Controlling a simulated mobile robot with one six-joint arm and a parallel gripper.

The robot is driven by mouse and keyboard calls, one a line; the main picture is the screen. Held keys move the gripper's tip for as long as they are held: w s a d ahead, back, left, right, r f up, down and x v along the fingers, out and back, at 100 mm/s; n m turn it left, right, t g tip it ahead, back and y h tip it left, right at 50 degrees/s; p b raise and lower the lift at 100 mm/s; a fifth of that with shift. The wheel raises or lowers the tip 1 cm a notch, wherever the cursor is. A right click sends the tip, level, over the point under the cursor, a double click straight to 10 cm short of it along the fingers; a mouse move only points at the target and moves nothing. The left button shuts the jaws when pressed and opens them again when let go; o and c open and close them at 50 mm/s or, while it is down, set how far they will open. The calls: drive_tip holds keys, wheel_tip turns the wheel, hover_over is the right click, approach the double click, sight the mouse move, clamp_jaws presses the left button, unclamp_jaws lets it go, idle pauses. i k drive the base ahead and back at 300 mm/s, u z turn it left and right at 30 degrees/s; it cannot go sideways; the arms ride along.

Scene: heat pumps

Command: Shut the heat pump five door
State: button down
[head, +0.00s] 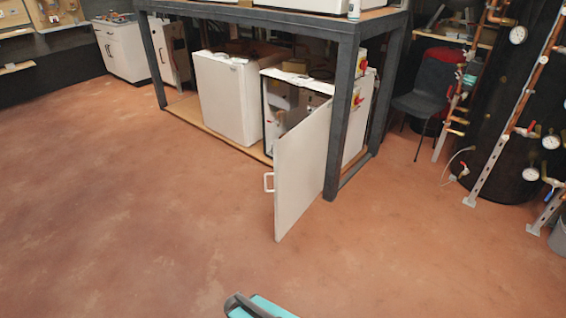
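The open white door (304,170) swings out from a white heat pump (359,118) on the low shelf of a dark metal rack. A white handle (268,182) sticks out at the door's left edge. The heat pump's inside (284,104) shows to the left of the door, and the door hides part of it. I cannot tell a number on the unit. A dark and teal part of my own arm shows at the bottom edge, well apart from the door. My gripper's fingers are not clearly in view.
A closed white unit (228,97) stands left of the open one. A dark rack post (341,112) stands right by the door. A dark chair (425,92) and copper pipes with gauges (530,174) are at the right. The reddish floor (150,210) is clear in front and left.

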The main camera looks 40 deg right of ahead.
sight(301, 156)
drive_tip(key=z, duration=0.1)
drive_tip(key=i, duration=0.95)
drive_tip(key=u, duration=0.05)
